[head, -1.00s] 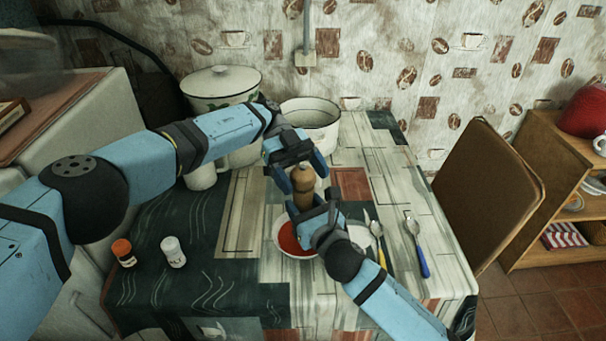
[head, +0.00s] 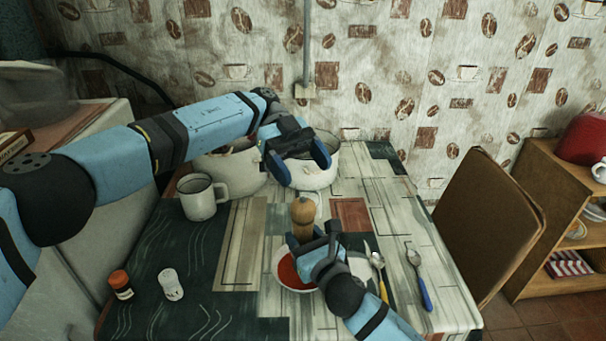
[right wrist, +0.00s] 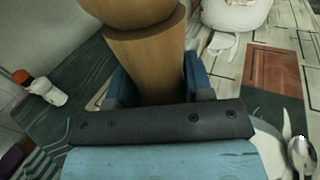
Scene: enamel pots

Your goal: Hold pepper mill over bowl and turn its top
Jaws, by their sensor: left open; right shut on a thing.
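The wooden pepper mill (head: 303,219) stands upright in my right gripper (head: 309,250), which is shut on its lower body. The mill also fills the upper middle of the right wrist view (right wrist: 146,55), between the blue fingers. Below it is the white bowl (head: 284,284) with red contents, partly hidden by my right gripper. My left gripper (head: 298,170) is open and empty, above and behind the mill and apart from its top, in front of the white pot.
A white pot (head: 318,178) and a white mug (head: 202,197) stand at the back. An orange-capped shaker (head: 121,285) and a white shaker (head: 171,285) stand at the left. A blue-handled spoon (head: 419,275) lies right of the bowl. A chair (head: 486,225) stands beyond the table's right edge.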

